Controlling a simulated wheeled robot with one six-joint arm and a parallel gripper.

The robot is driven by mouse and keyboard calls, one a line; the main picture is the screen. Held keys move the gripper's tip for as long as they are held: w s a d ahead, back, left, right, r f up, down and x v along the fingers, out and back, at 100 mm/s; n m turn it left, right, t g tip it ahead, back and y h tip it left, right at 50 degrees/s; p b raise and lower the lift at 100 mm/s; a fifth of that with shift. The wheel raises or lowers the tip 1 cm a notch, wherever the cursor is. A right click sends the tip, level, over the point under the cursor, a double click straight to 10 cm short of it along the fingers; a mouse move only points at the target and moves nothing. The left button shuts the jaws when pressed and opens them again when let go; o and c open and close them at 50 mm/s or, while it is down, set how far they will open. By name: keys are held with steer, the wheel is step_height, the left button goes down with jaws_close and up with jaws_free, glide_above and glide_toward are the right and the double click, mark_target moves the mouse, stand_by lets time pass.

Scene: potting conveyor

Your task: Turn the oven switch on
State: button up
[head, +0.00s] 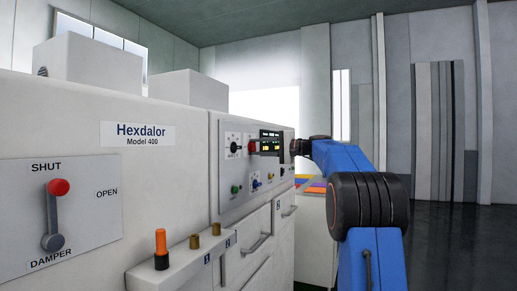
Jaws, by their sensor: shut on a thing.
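A white machine (150,185) labelled "Hexdalor Model 400" fills the left of the head view. None has a label I can read as the oven switch. My gripper (262,147) reaches in from the right at the panel's upper part. It is shut on a small red knob (253,147) beside the black dial. The fingertips are small and partly lost against the dark displays.
A damper lever with a red ball (60,187) is at the left, pointing up to SHUT. An orange-handled peg (160,243) stands upright on a ledge beside two brass sockets (194,241). Drawers with handles (257,243) are below the panel. Open floor (455,240) lies at right.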

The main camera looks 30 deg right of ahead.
steer(key=shift+m, duration=0.5)
steer(key=o, duration=1.1)
steer(key=shift+d, duration=0.1)
steer(key=v, duration=1.7)
steer(key=shift+s+d+f, duration=0.1)
steer(key=shift+s+d, duration=0.05)
